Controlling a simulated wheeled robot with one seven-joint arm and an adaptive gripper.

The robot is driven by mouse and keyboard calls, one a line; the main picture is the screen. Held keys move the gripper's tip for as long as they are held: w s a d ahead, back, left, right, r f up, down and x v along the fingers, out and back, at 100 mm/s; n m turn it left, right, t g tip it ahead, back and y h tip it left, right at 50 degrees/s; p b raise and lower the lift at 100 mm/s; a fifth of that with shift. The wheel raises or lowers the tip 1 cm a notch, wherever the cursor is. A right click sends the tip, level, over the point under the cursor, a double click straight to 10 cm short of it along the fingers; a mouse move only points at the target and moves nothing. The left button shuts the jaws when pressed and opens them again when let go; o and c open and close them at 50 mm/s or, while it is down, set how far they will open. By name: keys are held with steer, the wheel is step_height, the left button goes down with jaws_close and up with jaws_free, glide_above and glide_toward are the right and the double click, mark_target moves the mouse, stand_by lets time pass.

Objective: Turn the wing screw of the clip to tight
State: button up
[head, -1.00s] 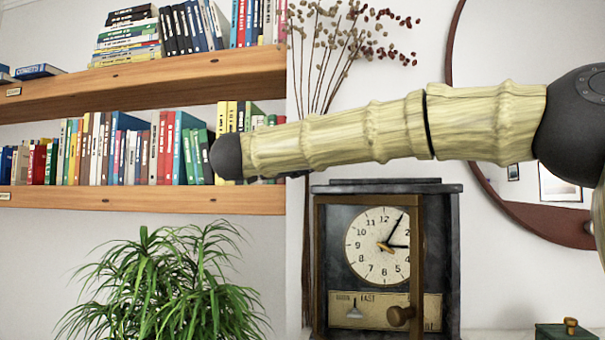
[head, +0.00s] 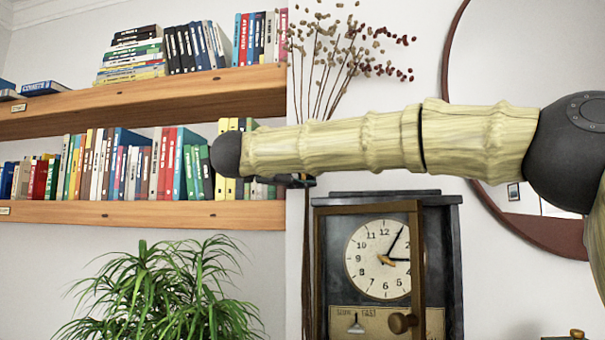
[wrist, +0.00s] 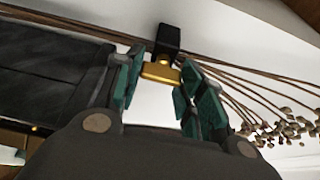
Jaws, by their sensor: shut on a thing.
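In the wrist view a brass wing screw (wrist: 160,73) sits under a small black block, which looks like the clip (wrist: 167,40). My gripper (wrist: 158,78) has its teal fingers on either side of the wing screw and is shut on it. The clip is in front of thin dried stems; I cannot tell what it is fixed to. In the head view my arm crosses the upper middle and hides the clip and screw. Only a small dark part of my gripper (head: 298,181) shows below the arm.
A dark clock (head: 449,255) with its glazed door (head: 415,240) ajar stands below my arm. Dried stems (head: 318,92) rise behind the arm. Bookshelves (head: 150,213) and a leafy plant (head: 165,290) are at left, a round mirror (head: 520,232) at right.

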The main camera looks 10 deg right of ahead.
steer(key=o, duration=1)
steer(key=shift+w, duration=0.15)
steer(key=shift+a, duration=0.1)
steer(key=v, duration=1.2)
steer(key=shift+r, duration=0.1)
